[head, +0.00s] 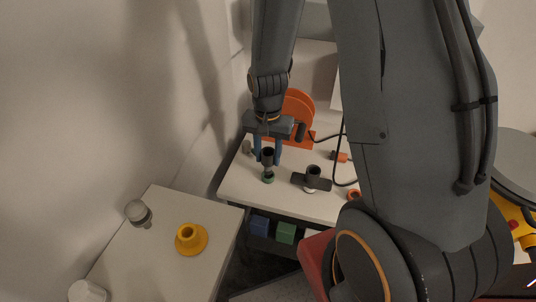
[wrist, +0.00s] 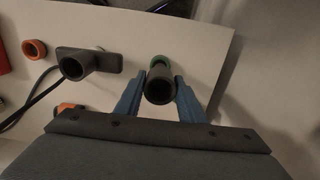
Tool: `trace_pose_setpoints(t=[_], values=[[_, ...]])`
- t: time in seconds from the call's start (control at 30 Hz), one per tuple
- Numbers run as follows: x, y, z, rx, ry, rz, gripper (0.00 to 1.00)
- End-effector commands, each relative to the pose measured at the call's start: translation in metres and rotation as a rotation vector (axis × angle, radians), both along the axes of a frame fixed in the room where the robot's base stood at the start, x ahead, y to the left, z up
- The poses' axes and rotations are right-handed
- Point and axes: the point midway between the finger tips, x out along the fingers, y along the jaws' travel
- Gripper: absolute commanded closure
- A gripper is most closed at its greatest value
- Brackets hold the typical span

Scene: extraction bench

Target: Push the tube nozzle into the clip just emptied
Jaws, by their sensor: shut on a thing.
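My gripper (head: 267,158) points down over the white bench, its blue fingers shut on a dark, hollow, tube-like piece (head: 268,153). In the wrist view the open round end of this piece (wrist: 160,86) faces the camera between the fingertips (wrist: 160,92). A green ring-like part (head: 268,178) shows directly below it, and also just past it in the wrist view (wrist: 159,60). I cannot tell whether the green part is joined to the held piece or is on the bench. No clip can be made out for certain.
A dark flat piece with a round socket (head: 312,178) lies right of my gripper. An orange ring (head: 354,195), an orange reel (head: 298,108) and cables are nearby. A small grey knob (head: 247,147) stands left. A nearer table holds a yellow flanged piece (head: 190,239).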

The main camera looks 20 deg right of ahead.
Motion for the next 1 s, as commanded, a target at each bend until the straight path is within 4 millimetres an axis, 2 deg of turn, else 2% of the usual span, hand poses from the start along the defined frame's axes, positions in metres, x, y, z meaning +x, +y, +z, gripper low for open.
trace_pose_setpoints(t=[1.0], values=[[0.0, 0.0, -0.018, 0.0, 0.001, 0.0, 0.92]])
